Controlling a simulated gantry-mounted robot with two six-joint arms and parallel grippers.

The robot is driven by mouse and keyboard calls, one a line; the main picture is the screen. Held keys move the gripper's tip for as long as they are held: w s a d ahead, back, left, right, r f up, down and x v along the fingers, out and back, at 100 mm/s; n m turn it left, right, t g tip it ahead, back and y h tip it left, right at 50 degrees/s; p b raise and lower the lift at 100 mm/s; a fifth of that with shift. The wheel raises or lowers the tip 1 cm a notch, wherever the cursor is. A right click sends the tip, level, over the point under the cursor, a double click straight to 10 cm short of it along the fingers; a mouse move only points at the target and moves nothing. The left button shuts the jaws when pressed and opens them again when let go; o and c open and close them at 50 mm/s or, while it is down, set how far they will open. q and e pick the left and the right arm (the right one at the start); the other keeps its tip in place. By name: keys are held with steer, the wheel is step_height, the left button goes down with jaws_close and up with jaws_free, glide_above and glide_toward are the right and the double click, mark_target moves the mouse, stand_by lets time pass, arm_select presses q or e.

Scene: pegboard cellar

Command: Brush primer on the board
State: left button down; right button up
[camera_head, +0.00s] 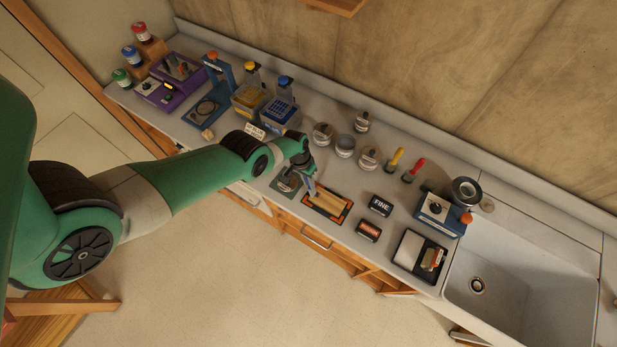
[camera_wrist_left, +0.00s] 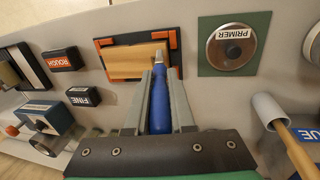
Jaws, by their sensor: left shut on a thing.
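The board (camera_head: 329,201) is light wood and lies in a black holder with orange corners on the counter. It also shows in the left wrist view (camera_wrist_left: 128,61). My left gripper (camera_head: 308,180) is shut on a brush with a blue handle (camera_wrist_left: 160,110). The brush tip (camera_wrist_left: 158,62) points toward the board and overlaps its right part in the wrist view; I cannot tell whether it touches. The round metal tin labelled PRIMER (camera_wrist_left: 232,44) sits on a green mat (camera_wrist_left: 262,24) beside the board. My right gripper is not in view.
The FINE block (camera_head: 380,205) and ROUGH block (camera_head: 368,230) lie right of the board. Several tins, one here (camera_head: 345,146), stand behind. A black tray (camera_head: 419,252) and a white sink (camera_head: 525,285) are farther right. Blue and yellow containers (camera_head: 250,98) stand at the back left.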

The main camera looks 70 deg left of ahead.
arm_select(q)
steer(key=shift+f, duration=0.3)
steer(key=shift+w+d+r, duration=0.1)
steer(key=shift+w+d, duration=0.35)
steer(key=shift+d, duration=0.15)
steer(key=w+d+b, duration=0.1)
steer(key=w+d, duration=0.3)
steer(key=d, duration=0.2)
steer(key=shift+w+b, duration=0.3)
steer(key=shift+b, duration=0.05)
stand_by(2.6)
